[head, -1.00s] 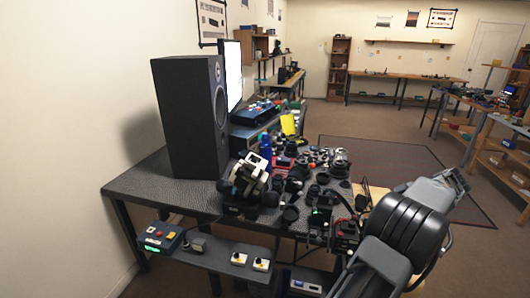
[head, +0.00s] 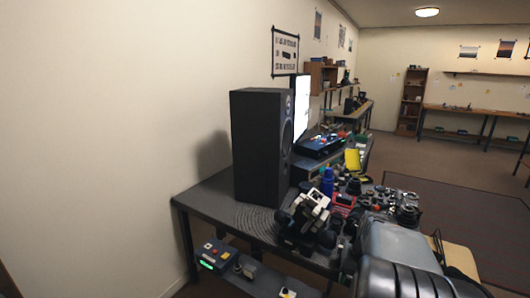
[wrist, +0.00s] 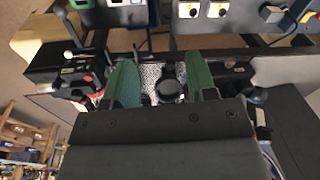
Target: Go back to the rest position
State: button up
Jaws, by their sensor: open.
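My gripper (wrist: 160,82) shows in the wrist view with its two green fingers spread apart and nothing held between them. Beyond the gap a round black lens part (wrist: 168,86) lies over a patterned grey surface; I cannot tell its exact distance from the fingers. In the head view my grey arm fills the lower right corner, over the front of the workbench (head: 215,196). The fingers cannot be made out in that view.
A tall black speaker (head: 262,148) stands on the bench beside a bright monitor (head: 301,105). Several lens parts (head: 400,205), a blue bottle (head: 327,181) and a black-and-white device (head: 306,213) crowd the bench. A control box (head: 215,254) sits on the lower shelf. Open floor lies at the right.

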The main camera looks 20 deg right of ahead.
jog(key=a+r+n+t+p, duration=0.1)
jog(key=a+r+n, duration=0.2)
jog(key=a, duration=0.9)
jog(key=a+r+n+t+p, duration=0.1)
jog(key=a+r+n, duration=0.2)
jog(key=a, duration=0.9)
jog(key=n, duration=0.2)
jog(key=shift+w+r+n+p, duration=0.2)
jog(key=shift+r+n+p, duration=0.05)
jog(key=shift+n+p, duration=0.1)
